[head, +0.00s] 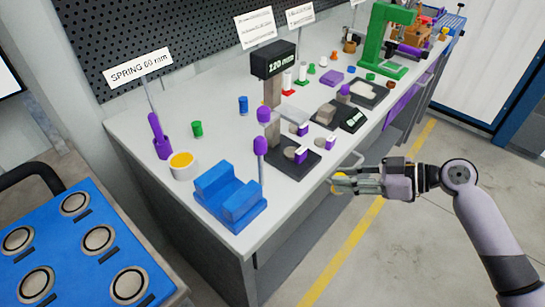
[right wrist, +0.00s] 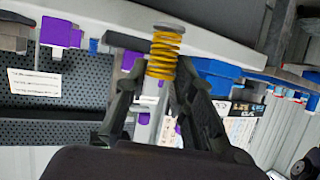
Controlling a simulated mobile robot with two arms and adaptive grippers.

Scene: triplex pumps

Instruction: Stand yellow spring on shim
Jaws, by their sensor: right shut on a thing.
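My right gripper (head: 345,184) is off the front edge of the bench in the head view, with the yellow spring (head: 338,187) at its tips. In the right wrist view, my right gripper's fingers (right wrist: 158,80) are closed around the yellow coil spring (right wrist: 163,52). A grey round piece shows at the spring's far end. The spring is apart from the bench top. I cannot tell for sure which piece is the shim; a flat grey disc (head: 290,153) lies on a dark plate (head: 305,170) near the front edge. My left gripper is not in view.
A green press (head: 385,40) stands farther back. The floor in front is clear.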

